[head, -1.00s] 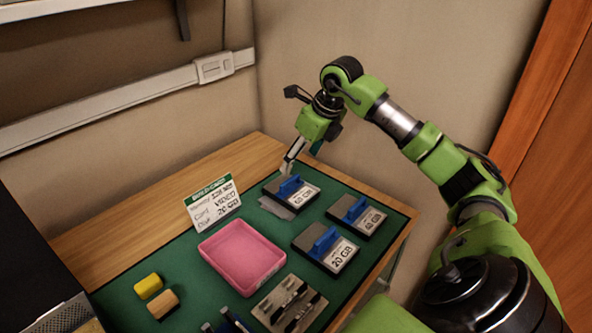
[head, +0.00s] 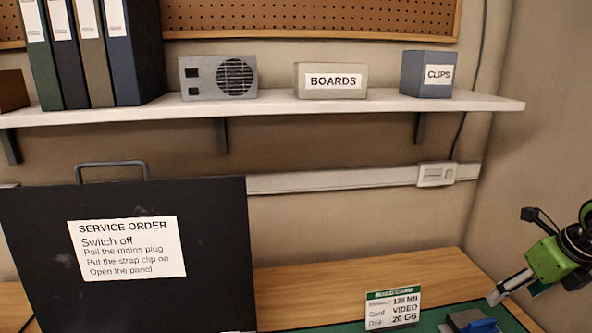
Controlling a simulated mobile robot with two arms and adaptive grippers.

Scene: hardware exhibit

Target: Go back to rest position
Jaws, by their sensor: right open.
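My right gripper (head: 496,297) shows at the lower right edge of the head view, on its green wrist. It is open, above the right part of the green mat (head: 345,328). Just below and left of it is a grey block with a blue handle (head: 477,326), cut by the bottom edge. I cannot tell whether the gripper touches it. My left gripper is not in view.
A black panel (head: 120,290) with a "Service order" sheet (head: 127,249) stands at the left. A shelf (head: 270,105) above holds binders (head: 90,50), a grey fan unit (head: 217,78), and "Boards" (head: 331,81) and "Clips" (head: 427,75) boxes.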

